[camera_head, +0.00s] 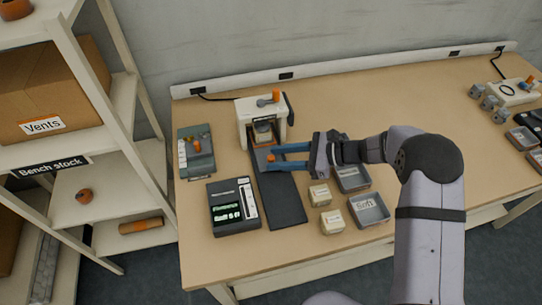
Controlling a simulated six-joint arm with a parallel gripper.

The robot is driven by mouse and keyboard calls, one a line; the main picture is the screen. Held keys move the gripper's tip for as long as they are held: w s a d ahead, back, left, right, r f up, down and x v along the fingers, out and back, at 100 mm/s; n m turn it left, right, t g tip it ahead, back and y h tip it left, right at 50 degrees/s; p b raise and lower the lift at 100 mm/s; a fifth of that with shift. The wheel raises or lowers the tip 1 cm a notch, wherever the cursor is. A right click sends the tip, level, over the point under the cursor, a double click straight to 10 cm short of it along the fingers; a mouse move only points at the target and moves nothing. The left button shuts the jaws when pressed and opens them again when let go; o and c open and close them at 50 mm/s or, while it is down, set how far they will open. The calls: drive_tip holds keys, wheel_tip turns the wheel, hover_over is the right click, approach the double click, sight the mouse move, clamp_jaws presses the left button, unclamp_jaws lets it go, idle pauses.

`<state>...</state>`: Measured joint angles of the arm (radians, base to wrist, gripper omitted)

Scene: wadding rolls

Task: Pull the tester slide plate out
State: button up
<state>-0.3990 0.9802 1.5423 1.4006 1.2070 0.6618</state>
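The tester (243,113) is a white frame with an orange and grey part on top, standing at the back left of the bench. A dark flat plate (283,202) runs from the tester toward the bench's front edge. Near the tester's foot is an orange surface with a small orange knob (270,158); whether this is the slide plate or part of its track is too small to tell. My gripper (269,160) reaches in from the right, with its two blue fingers apart. The knob shows between the fingertips; contact cannot be made out.
A shelf unit (92,85) stands left of the bench.

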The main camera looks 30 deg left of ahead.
sight(284, 206)
drive_tip(key=shift+x, duration=1.45)
clamp_jaws()
drive_tip(key=s+d+p, duration=0.2)
drive_tip(key=s+d, duration=0.7)
drive_tip(key=shift+s+d, duration=0.3)
drive_tip(key=shift+d, duration=0.1)
unclamp_jaws()
